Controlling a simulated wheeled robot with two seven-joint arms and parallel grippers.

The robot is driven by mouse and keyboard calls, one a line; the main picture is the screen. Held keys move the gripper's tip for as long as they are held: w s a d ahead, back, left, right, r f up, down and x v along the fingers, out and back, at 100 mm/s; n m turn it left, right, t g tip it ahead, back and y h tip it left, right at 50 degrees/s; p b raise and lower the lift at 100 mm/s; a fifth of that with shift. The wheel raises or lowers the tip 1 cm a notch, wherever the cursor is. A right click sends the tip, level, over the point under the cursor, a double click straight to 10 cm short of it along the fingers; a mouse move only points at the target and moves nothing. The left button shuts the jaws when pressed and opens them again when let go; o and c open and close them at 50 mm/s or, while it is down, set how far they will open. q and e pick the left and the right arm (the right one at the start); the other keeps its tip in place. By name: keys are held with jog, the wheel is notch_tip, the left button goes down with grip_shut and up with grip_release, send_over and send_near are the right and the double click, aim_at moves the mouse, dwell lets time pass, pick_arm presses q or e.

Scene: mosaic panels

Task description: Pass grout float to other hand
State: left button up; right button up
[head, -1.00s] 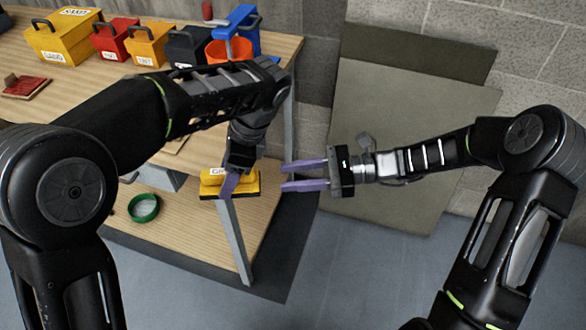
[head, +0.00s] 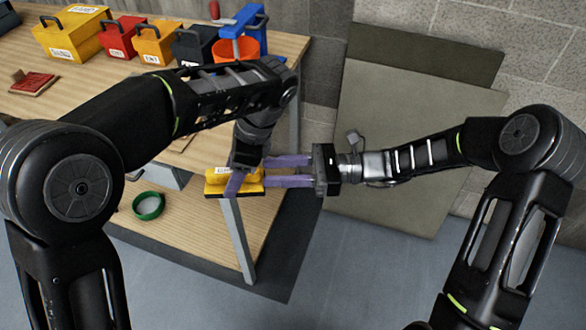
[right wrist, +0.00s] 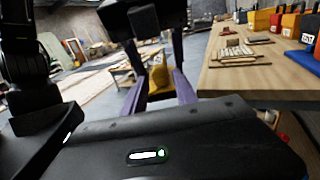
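The grout float (head: 216,188), with a yellow handle block and a dark base, is held in the air beside the workbench. My left gripper (head: 236,183) points down and is shut on it. My right gripper (head: 266,171) comes in from the right, its two purple fingers parted around the float's right end. In the right wrist view the yellow float (right wrist: 159,80) shows between the spread right fingers (right wrist: 158,95). A clear gap remains between these fingers; whether either touches the float cannot be told. The float's far side is hidden.
The workbench (head: 120,100) carries yellow, red, orange and dark boxes, an orange bucket (head: 236,50) and a blue clamp-like tool at the back. Panels (head: 400,140) lean on the wall at right.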

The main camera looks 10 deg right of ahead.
jog(key=a, duration=0.7)
jog(key=shift+w+a, duration=0.3)
jog(key=shift+c, duration=0.2)
grip_shut()
pick_arm(q)
jog(key=o, duration=1.6)
jog(key=shift+c, duration=0.2)
